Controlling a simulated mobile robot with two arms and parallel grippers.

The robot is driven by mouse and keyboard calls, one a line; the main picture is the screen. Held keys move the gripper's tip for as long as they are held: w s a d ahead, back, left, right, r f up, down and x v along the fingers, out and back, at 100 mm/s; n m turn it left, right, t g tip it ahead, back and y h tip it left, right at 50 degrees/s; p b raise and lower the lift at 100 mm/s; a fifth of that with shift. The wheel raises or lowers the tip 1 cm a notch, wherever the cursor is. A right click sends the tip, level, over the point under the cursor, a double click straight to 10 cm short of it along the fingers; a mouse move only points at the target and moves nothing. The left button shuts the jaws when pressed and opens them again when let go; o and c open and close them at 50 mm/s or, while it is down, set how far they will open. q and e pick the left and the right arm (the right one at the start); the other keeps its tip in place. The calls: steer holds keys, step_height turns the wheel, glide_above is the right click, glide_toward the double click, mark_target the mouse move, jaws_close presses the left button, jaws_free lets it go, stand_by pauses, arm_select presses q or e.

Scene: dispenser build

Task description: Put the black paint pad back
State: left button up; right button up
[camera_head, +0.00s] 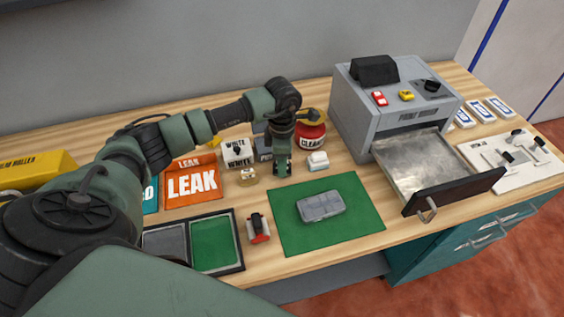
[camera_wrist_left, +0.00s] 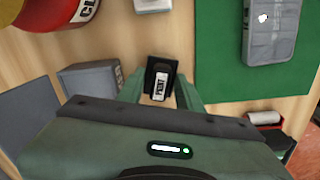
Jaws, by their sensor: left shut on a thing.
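My left gripper (camera_head: 283,163) points down over the table, left of the green mat. It is shut on a small black pad (camera_wrist_left: 151,70) with a white label, which shows between the two fingers in the left wrist view. A grey box (camera_wrist_left: 93,82) stands just left of the gripper in the wrist view. My right gripper is not in view.
A white box (camera_head: 236,151), a red can (camera_head: 311,137), a white block (camera_head: 318,161) and a small bottle (camera_head: 247,177) stand close around the gripper. A grey case (camera_head: 321,206) lies on the green mat (camera_head: 355,233). The grey machine (camera_head: 352,112) has its drawer (camera_head: 462,192) open.

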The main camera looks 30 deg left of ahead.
arm_select(q)
steer(key=shift+f+b, duration=0.3)
steer(key=shift+f, duration=0.05)
steer(key=o, duration=1.9)
steer(key=shift+r, duration=0.1)
steer(key=shift+r, duration=0.15)
steer(key=shift+w+a+r+p, duration=0.1)
steer(key=shift+w+r+p, duration=0.1)
steer(key=shift+r+p, duration=1.05)
steer(key=shift+r, duration=0.55)
steer(key=shift+s+r+p, duration=0.1)
steer(key=shift+r+p, duration=0.35)
steer(key=shift+r, duration=0.2)
steer(key=shift+s+r+p, duration=0.1)
steer(key=shift+r+p, duration=0.75)
steer(key=shift+r, duration=0.55)
